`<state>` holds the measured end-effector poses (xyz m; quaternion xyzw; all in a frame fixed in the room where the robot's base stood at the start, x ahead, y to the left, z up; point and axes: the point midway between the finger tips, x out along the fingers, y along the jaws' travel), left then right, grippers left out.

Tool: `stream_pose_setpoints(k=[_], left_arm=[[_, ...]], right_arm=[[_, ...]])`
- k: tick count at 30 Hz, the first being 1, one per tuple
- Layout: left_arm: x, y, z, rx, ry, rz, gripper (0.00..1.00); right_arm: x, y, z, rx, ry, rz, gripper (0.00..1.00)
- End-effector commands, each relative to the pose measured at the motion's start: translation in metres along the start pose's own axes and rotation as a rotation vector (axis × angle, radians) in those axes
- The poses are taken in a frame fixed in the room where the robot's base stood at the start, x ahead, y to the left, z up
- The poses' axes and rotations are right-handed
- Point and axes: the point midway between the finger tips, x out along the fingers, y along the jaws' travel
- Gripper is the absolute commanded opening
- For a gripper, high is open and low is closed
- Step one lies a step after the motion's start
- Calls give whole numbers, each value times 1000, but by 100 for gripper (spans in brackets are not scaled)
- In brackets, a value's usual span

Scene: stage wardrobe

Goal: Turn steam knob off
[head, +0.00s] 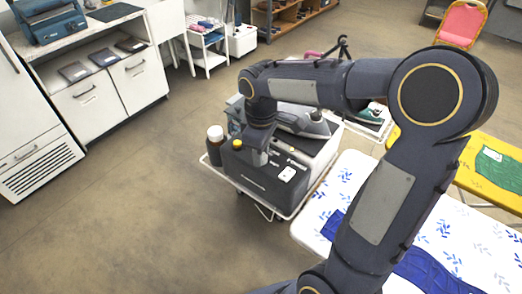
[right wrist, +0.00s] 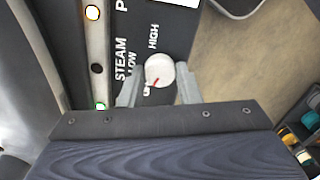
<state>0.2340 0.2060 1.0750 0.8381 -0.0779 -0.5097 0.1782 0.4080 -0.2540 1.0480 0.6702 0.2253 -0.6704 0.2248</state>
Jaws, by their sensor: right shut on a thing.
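The steam knob (right wrist: 159,70) is a round white dial with a red mark, on a dark panel lettered STEAM, LOW and HIGH. The red mark lies toward its lower-left edge in the right wrist view, near lettering that is partly hidden. My right gripper (right wrist: 157,84) is shut on the knob, one finger on each side. In the head view my right gripper (head: 257,153) reaches down to the front of the dark steam station (head: 262,180), and the knob is hidden there. My left gripper is not in view.
An ironing board with a leaf-print cover (head: 455,240) is at the right. Small lights (right wrist: 92,12) line the panel edge. Floor at left is clear.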

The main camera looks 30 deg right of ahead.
Motion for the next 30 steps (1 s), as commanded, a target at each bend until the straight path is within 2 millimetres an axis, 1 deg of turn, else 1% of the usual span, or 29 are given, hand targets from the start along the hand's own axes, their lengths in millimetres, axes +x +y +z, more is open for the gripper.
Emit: stream_pose_setpoints(k=[7, 8, 12, 13, 20, 23, 26, 30], left_arm=[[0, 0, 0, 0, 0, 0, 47], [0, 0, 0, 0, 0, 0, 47], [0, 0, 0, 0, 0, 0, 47], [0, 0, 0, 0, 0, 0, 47], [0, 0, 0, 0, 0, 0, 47], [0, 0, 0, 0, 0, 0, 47], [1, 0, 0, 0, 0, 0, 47], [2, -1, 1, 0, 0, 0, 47]], right_arm=[[-1, 0, -1, -3, 2, 3, 8], [-1, 0, -1, -3, 2, 3, 32], [-1, 0, 0, -2, 2, 2, 50], [-1, 0, 0, -2, 2, 2, 52], [0, 0, 0, -1, 1, 1, 52], [-4, 0, 0, -1, 1, 2, 52], [-17, 1, -1, -1, 4, 4, 52], [-42, 1, -1, -2, 5, 5, 52]])
